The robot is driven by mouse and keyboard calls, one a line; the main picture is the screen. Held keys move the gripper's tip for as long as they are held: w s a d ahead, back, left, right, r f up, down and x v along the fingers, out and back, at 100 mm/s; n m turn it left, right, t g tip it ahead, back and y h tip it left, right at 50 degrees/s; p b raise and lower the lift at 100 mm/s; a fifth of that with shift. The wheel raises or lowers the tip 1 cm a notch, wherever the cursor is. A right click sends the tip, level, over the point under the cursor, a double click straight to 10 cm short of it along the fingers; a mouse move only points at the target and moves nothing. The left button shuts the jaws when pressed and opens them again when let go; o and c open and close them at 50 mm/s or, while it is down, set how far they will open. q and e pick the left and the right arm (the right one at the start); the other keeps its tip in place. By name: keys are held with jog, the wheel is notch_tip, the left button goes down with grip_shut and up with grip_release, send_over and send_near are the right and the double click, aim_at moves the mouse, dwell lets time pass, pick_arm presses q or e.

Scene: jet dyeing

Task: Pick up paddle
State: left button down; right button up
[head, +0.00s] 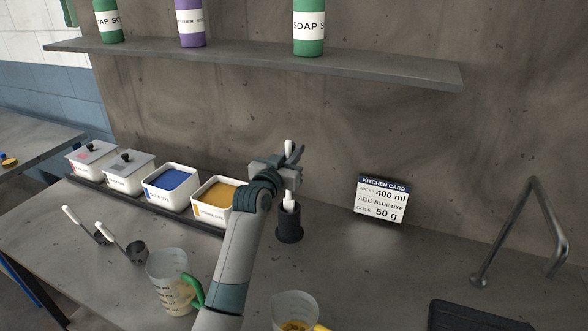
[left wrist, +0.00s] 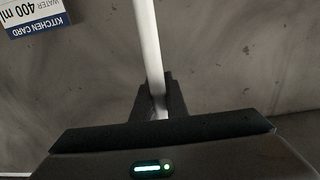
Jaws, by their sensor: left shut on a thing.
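The paddle (head: 289,206) is a white stick standing upright in a small black holder (head: 289,228) on the counter. Its top shows above my gripper, and its lower end is hidden inside the holder. My left gripper (head: 291,170) is shut around the upper part of the stick. In the left wrist view the white paddle (left wrist: 146,50) runs between the dark fingers of my left gripper (left wrist: 158,98). My right gripper is in neither view.
Dye boxes with blue (head: 170,180) and yellow powder stand left of the arm. Two scoops, a green-handled jug (head: 168,278) and another jug (head: 294,311) stand nearer. A kitchen card (head: 382,200) and metal tap (head: 520,235) are right. A bottle shelf (head: 260,64) hangs above.

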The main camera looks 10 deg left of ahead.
pick_arm(q)
notch_tip(320, 180, up, 12)
jog(key=b, duration=0.3)
jog(key=shift+f, duration=0.15)
dwell(0.4)
